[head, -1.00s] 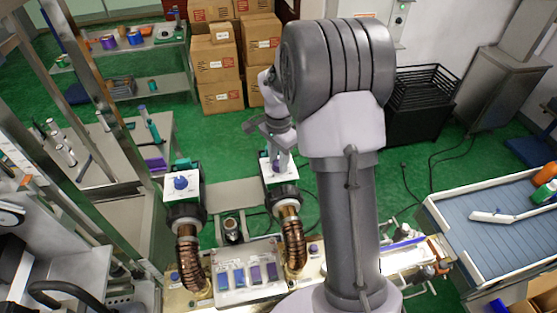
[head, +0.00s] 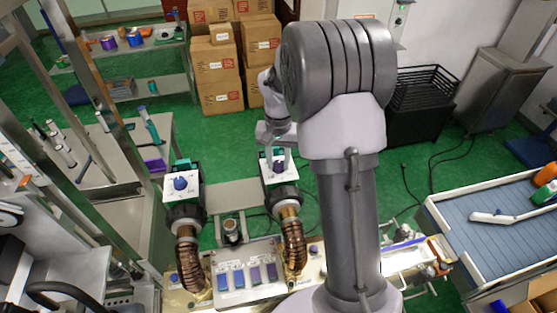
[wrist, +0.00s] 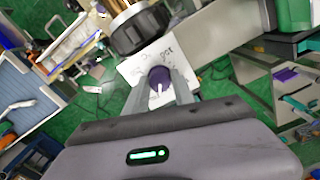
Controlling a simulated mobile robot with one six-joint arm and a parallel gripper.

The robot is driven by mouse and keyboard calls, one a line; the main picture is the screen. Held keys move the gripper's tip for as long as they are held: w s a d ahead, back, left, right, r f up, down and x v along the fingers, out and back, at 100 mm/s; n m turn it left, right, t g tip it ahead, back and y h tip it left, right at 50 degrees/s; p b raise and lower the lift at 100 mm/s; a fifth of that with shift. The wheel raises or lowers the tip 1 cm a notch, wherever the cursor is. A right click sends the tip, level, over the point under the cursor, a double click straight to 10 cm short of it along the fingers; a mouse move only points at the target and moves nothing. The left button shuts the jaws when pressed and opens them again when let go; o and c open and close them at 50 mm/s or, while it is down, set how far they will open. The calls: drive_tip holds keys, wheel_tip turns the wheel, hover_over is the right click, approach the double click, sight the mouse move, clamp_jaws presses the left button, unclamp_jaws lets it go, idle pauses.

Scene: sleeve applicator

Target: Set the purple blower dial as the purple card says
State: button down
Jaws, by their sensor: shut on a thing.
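The purple blower dial (wrist: 159,76) sits on a white plate (wrist: 140,70) with printed marks too small to read. A pale pointer line on the dial points toward the bottom of the wrist view. My gripper (wrist: 161,86) is shut on the dial, one finger on each side. In the head view the dial's plate (head: 269,172) is on the right blower, and my wrist hides part of it. A left blower carries a blue dial (head: 181,184). On the front panel (head: 233,297) are blue and purple rectangles, including a purple one (head: 255,274); their lettering is unreadable.
Ribbed brown hoses (head: 293,248) run down from both blowers. A blue conveyor (head: 490,240) is at the right. Cardboard boxes (head: 218,72) and a black rack (head: 415,105) stand behind on green floor. A shelf is at the far left.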

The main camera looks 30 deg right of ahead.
sight(279, 164)
drive_tip(key=shift+n, duration=0.4)
drive_tip(key=c, duration=1.1)
unclamp_jaws()
drive_tip(key=shift+o, duration=0.2)
drive_tip(key=shift+r, duration=0.1)
wheel_tip(279, 164, up, 17)
drive_tip(key=p, duration=0.1)
drive_tip(key=shift+r, duration=0.15)
